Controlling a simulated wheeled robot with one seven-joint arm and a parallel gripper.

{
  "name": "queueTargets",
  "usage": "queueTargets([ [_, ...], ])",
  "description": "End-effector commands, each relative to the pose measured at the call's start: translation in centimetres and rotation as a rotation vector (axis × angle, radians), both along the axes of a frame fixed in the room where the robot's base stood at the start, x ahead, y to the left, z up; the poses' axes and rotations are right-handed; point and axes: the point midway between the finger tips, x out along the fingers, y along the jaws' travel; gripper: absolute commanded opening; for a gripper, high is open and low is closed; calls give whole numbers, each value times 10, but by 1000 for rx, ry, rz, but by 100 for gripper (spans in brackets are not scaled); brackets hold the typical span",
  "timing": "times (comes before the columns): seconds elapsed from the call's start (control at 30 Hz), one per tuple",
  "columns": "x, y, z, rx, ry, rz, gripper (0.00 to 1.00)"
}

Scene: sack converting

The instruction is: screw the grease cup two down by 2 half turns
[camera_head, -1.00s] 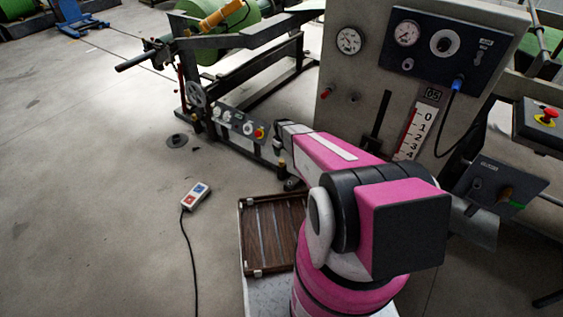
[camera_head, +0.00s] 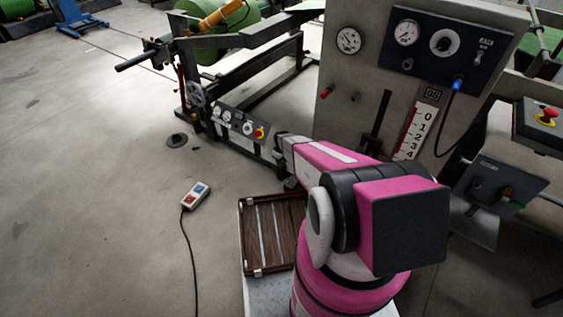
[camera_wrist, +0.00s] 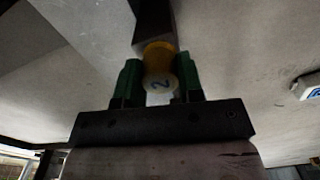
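A grey machine cabinet (camera_head: 338,85) with gauges and a scale stands close to my arm. A low control panel (camera_head: 238,124) is on the frame to the left. A brown slatted tray (camera_head: 262,232) lies beside my base. A corded pendant (camera_head: 195,196) lies on open floor.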

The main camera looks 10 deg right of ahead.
Motion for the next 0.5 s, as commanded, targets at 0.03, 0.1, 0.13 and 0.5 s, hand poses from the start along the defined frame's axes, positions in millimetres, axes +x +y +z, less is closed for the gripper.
queueTargets([
  [0.03,0,0,0,0,0,0,11],
  [0.1,0,0,0,0,0,0,11],
  [0.13,0,0,0,0,0,-2,11],
  [0.5,0,0,0,0,0,-229,12],
])
